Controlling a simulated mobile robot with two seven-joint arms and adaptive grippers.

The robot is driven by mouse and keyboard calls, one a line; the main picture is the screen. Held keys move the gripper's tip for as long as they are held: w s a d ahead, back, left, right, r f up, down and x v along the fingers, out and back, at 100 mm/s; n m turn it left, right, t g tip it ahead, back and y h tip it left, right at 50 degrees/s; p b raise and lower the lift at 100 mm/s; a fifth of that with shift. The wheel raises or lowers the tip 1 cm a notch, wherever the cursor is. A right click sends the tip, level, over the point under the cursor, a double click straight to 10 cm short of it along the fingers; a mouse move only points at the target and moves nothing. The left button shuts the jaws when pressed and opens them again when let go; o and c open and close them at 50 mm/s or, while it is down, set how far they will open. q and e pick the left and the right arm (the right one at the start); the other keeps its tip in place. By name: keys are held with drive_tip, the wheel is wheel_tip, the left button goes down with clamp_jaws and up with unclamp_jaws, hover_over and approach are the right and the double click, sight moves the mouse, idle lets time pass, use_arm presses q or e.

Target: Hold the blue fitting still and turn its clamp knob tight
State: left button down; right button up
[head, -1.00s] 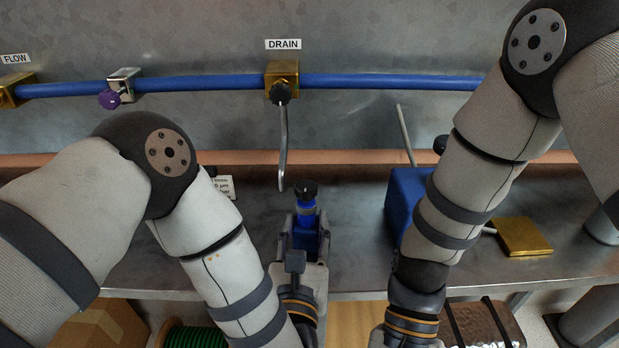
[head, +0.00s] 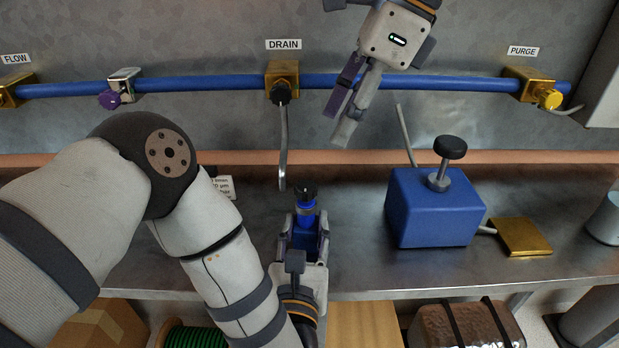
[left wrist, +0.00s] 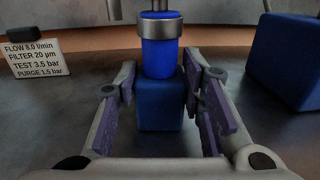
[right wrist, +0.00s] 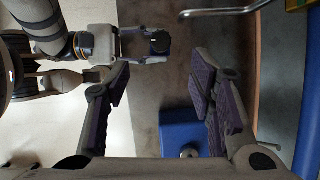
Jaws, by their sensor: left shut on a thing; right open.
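The blue fitting (head: 305,222) stands upright above the bench with its black clamp knob (head: 304,190) on top. My left gripper (head: 305,243) is shut on its square lower body. In the left wrist view the fitting's blue body (left wrist: 160,105) is between the purple pads, with a metal ring above; the knob's top is out of frame. My right gripper (head: 339,124) is open and empty, up in front of the wall and pointing down, above and right of the knob. In the right wrist view the knob (right wrist: 160,42) lies beyond its fingertips, towards the upper edge.
A blue box (head: 435,210) with a black knob on a post stands right of the fitting, beside a brass plate (head: 523,237). The DRAIN valve (head: 283,75) hangs its bent metal tube (head: 283,150) just behind the fitting. A blue pipe (head: 400,82) crosses the wall.

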sight(307, 185)
drive_tip(key=x, duration=1.2)
drive_tip(key=shift+d, duration=0.1)
drive_tip(key=shift+c, duration=0.5)
drive_tip(key=c, duration=1.1)
